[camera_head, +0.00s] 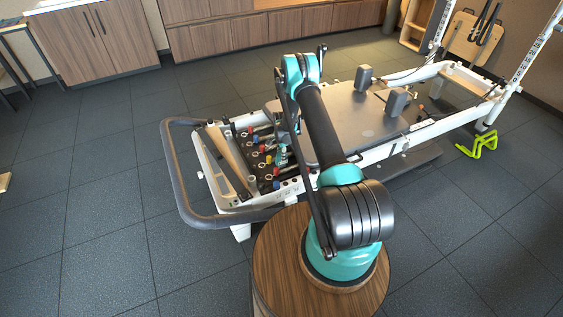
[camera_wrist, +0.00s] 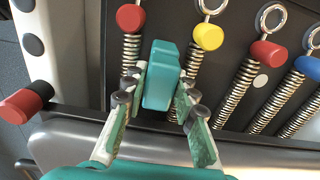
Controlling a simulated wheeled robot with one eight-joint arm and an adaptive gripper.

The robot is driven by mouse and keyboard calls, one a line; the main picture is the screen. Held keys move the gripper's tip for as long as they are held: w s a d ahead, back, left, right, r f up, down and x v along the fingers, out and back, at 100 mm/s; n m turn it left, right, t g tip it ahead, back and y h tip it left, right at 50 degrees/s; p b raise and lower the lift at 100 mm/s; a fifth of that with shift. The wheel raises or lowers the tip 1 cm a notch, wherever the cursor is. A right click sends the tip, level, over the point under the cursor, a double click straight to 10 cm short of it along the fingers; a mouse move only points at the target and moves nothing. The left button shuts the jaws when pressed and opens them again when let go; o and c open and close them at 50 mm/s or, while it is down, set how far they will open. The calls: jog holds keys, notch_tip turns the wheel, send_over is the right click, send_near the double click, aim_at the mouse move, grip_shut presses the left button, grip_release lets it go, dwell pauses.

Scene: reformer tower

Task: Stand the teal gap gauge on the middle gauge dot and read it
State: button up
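The teal gap gauge (camera_wrist: 160,76) stands between the fingertips of my gripper (camera_wrist: 161,100) in the wrist view. Both finger pads appear to touch its sides, so the gripper looks shut on it. The gauge is over the dark spring bed, between the red-knobbed and yellow-knobbed springs. I cannot tell whether its base touches the bed. A pale round dot (camera_wrist: 260,81) shows to the right, between springs. Other dots are not clear. In the head view my gripper (camera_head: 282,155) is small and partly hidden among the springs.
Springs with a red knob (camera_wrist: 130,17), a yellow knob (camera_wrist: 208,36), another red knob (camera_wrist: 267,54) and a blue knob (camera_wrist: 308,67) flank the gauge. A grey carriage edge (camera_wrist: 255,157) lies close below. The reformer's white frame (camera_head: 385,146) surrounds this area.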

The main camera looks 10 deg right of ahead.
grip_shut()
jog(key=shift+r, duration=0.1)
